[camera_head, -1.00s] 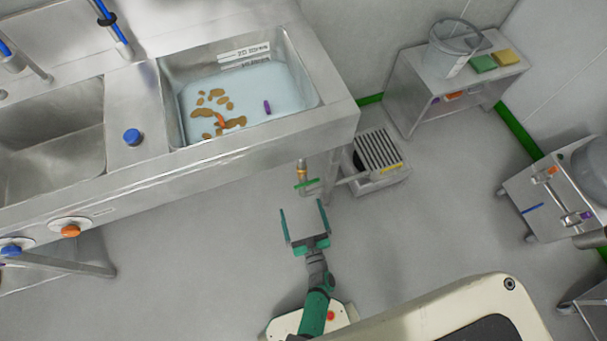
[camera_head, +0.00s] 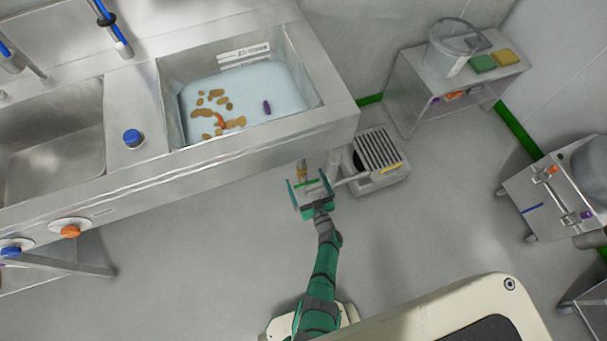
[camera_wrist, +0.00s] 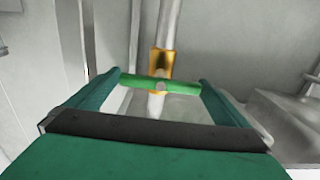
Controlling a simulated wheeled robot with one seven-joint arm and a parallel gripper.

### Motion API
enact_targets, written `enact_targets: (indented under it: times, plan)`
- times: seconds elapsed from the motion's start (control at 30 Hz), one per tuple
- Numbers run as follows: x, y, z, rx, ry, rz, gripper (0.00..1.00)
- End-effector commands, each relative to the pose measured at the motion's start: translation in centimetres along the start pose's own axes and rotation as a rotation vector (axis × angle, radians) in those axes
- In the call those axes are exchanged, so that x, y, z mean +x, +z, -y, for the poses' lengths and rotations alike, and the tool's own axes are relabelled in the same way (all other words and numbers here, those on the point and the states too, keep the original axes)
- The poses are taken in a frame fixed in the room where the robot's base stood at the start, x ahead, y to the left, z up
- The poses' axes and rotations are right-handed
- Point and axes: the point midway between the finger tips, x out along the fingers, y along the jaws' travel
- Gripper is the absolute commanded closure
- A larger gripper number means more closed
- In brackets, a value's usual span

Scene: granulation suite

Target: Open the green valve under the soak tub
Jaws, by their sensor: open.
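The soak tub (camera_head: 300,62) is a steel basin with bluish water in it, set in the counter. Under its front edge a pipe with a brass valve body (camera_wrist: 161,66) comes down. The green valve handle (camera_wrist: 158,84) lies crosswise on it; in the head view the handle (camera_head: 309,183) shows as a short green bar. My gripper (camera_head: 309,183) is open, with one finger at each end of the handle. In the wrist view my gripper (camera_wrist: 160,92) spans the handle, its fingertips close to both ends; whether they touch it I cannot tell.
A drain box with a slatted grate (camera_head: 378,150) stands on the floor just right of the valve, near a counter leg. A steel cart (camera_head: 410,88) stands at the back right. Floor in front is clear.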

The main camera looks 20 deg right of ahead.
Motion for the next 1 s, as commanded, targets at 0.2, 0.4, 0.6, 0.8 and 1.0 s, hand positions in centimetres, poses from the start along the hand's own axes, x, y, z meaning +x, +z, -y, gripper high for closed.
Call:
enact_targets:
  times: [0.2,0.4,0.6,0.8,1.0]
  plan:
    - [2.5,0.0,0.0,0.0,-0.001,0.0,0.0]
    - [3.1,0.0,0.0,0.0,0.0,0.001,0.0]
    - [3.1,0.0,0.0,0.0,0.001,0.001,0.0]
    - [3.1,0.0,0.0,0.0,0.001,0.0,0.37]
    - [3.1,0.0,0.0,-0.008,0.001,0.0,0.36]
